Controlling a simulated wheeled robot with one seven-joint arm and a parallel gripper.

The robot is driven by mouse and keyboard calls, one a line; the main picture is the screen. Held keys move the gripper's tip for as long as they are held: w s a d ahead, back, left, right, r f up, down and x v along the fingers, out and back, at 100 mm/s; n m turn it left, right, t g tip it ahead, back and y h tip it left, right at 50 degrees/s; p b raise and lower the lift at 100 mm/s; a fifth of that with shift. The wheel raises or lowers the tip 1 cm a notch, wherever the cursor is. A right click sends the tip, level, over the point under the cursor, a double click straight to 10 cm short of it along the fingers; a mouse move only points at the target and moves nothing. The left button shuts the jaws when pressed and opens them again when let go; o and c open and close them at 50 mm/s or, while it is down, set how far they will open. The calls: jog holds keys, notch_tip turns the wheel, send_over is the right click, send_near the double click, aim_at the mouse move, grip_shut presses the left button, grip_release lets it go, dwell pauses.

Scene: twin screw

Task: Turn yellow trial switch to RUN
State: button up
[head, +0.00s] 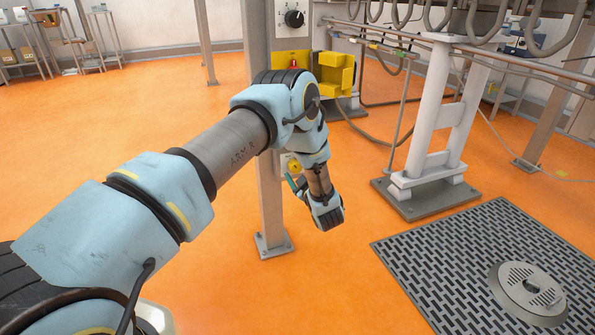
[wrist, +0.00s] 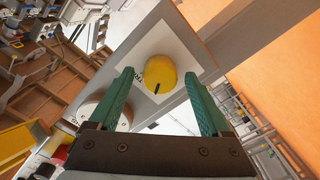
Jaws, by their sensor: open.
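The yellow switch (wrist: 160,72) is a round knob with a short black mark on its lower edge, on a white plate. Small dark lettering beside it on the left is too small to read. In the head view the yellow switch (head: 295,166) shows on a pale plate on the grey post, partly behind my arm. My gripper (wrist: 158,78) is open, with one green finger on each side of the knob in the wrist view. I cannot tell whether the fingers touch it. In the head view a green finger of my gripper (head: 291,183) shows just below the switch.
A black dial (head: 294,18) sits on a white scale higher on the post, above a yellow box (head: 336,74). A white pipe stand (head: 432,120) with hoses is to the right. A floor grate (head: 440,265) lies at the front right. Orange floor is clear at left.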

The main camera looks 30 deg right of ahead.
jog(key=s+a+p, duration=0.1)
jog(key=s, duration=0.9)
jog(key=shift+s+a, duration=0.15)
jog(key=shift+s, duration=0.2)
